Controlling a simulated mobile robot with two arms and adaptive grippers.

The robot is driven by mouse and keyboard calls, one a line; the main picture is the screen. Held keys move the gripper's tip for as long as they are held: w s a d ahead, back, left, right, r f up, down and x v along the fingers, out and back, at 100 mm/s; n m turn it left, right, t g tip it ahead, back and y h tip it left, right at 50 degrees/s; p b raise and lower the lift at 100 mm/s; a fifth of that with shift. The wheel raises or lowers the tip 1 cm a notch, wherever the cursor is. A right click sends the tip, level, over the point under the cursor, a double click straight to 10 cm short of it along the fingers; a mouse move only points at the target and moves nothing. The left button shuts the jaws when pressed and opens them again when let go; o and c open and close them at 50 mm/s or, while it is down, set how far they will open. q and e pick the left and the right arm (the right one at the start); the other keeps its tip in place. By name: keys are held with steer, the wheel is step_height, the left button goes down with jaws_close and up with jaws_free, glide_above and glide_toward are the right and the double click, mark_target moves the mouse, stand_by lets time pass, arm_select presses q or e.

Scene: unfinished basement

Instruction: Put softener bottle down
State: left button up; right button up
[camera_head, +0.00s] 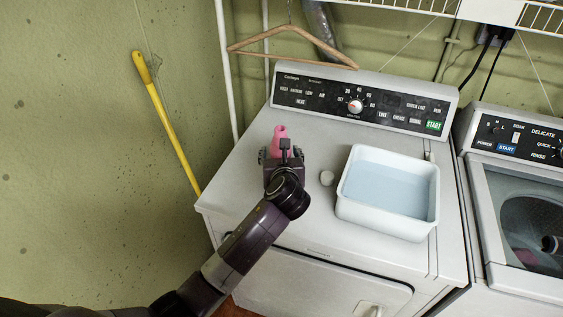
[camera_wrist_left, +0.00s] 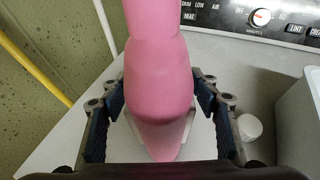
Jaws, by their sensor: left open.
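The pink softener bottle (camera_head: 280,136) stands on the dryer top (camera_head: 245,183), towards its left side and below the control panel. In the left wrist view the bottle (camera_wrist_left: 160,85) is large and close, between the two fingers. My left gripper (camera_head: 281,155) is open around the bottle, with a finger on each side. In the left wrist view my left gripper (camera_wrist_left: 160,115) shows gaps between its fingers and the bottle's sides. The bottle's lower part is hidden behind the gripper in the head view. My right gripper is not in view.
A white tub (camera_head: 350,211) of pale blue liquid stands right of my gripper on the dryer. A small white cap (camera_head: 327,178) lies between them. A washer (camera_head: 520,285) stands at the right. A wooden hanger (camera_head: 292,29) hangs above the panel. The dryer's front left top is clear.

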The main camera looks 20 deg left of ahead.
arm_select(q)
steer(key=v, duration=0.9)
steer(key=shift+s+b, duration=0.3)
steer(key=shift+b, duration=0.1)
steer(key=shift+d, duration=0.1)
